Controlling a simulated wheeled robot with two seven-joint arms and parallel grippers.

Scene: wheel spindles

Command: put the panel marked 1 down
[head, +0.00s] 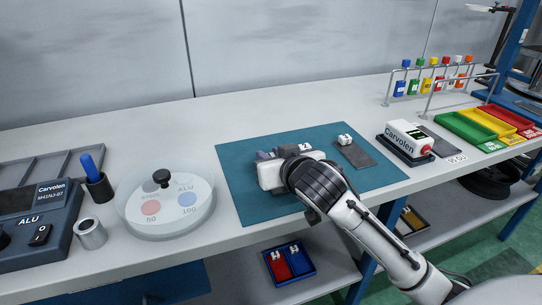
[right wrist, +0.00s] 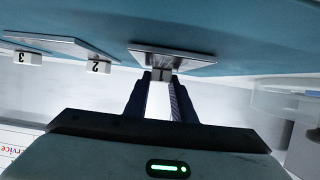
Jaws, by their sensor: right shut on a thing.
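My right gripper (head: 276,154) is low over the teal mat (head: 245,203). In the right wrist view its fingers (right wrist: 162,88) are shut on the small block of a flat grey panel (right wrist: 175,55). I cannot tell whether the panel touches the mat. The block marked 2 (head: 305,147) shows just behind my gripper, its panel (right wrist: 62,42) beside the held one. The panel marked 3 (head: 357,154) lies flat at the mat's right. My left gripper is not in view.
A round clear dish (head: 165,205) with coloured discs stands left of the mat. A metal cup (head: 91,233) and a pen holder (head: 99,187) are farther left. A white Carvolen device (head: 408,139) and coloured trays (head: 465,128) stand right. The mat's front left is clear.

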